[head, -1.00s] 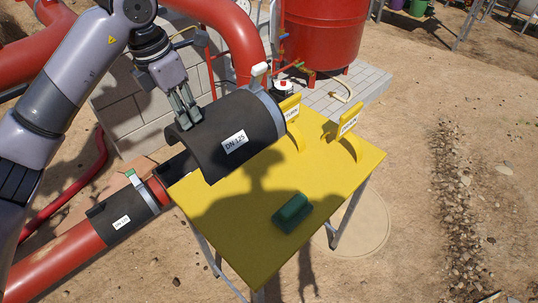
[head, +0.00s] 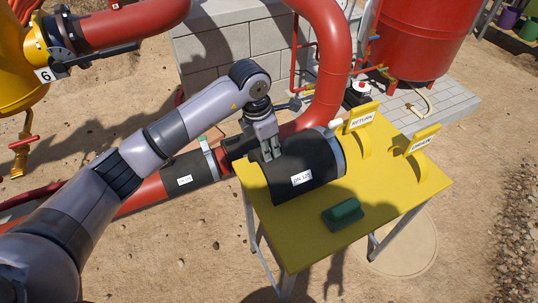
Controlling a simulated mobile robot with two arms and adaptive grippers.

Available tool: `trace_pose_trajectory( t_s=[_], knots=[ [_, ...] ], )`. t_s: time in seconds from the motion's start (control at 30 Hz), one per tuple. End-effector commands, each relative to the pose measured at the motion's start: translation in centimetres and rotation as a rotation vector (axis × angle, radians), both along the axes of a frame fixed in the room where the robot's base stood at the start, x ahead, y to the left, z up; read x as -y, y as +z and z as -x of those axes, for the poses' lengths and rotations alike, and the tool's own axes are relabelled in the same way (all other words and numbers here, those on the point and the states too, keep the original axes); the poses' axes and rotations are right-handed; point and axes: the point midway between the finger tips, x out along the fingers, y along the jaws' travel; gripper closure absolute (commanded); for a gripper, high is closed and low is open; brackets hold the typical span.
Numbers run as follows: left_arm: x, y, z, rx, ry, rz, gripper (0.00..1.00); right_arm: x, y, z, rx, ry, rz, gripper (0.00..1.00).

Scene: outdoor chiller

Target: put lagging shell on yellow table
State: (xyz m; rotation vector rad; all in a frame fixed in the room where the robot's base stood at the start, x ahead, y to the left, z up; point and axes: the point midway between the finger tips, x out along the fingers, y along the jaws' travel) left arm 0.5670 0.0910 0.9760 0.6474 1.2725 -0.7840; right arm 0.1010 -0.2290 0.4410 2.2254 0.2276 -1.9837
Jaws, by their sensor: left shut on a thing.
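The lagging shell (head: 317,163) is a black half-cylinder with a white DN label and a grey band at its right end. It lies over the back left part of the yellow table (head: 310,238), curved side up. I cannot tell whether it touches the top. My left gripper (head: 268,152) comes from the left and is shut on the shell's left edge; the fingertips are partly hidden. My right gripper is not in view.
A green block (head: 343,214) lies on the table in front of the shell. Yellow stands marked RETURN (head: 363,120) and another (head: 423,142) stand at the back right. Red pipe (head: 322,60) rises behind.

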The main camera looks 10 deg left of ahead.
Motion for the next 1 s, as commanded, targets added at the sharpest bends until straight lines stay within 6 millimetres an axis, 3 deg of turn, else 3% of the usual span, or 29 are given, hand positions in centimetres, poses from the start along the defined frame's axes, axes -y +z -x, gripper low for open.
trace_pose_trajectory(
  t_s=[0.3,0.63,0.67,0.93,1.0],
  knots=[
    [0.0,-3.9,0.1,-0.001,0.0,0.001,1.0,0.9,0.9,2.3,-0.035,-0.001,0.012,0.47],
    [0.0,-4.4,0.0,0.001,-0.001,0.001,1.0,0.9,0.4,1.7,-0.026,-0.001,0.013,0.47],
    [0.0,-4.3,0.0,0.0,-0.001,-0.001,0.85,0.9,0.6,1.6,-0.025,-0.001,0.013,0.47],
    [0.0,-4.2,0.1,-0.001,0.0,0.0,0.67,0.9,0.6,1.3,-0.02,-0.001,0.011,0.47],
    [0.0,-4.2,0.1,-0.001,0.0,0.0,0.67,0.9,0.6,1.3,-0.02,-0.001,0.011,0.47]
  ],
)
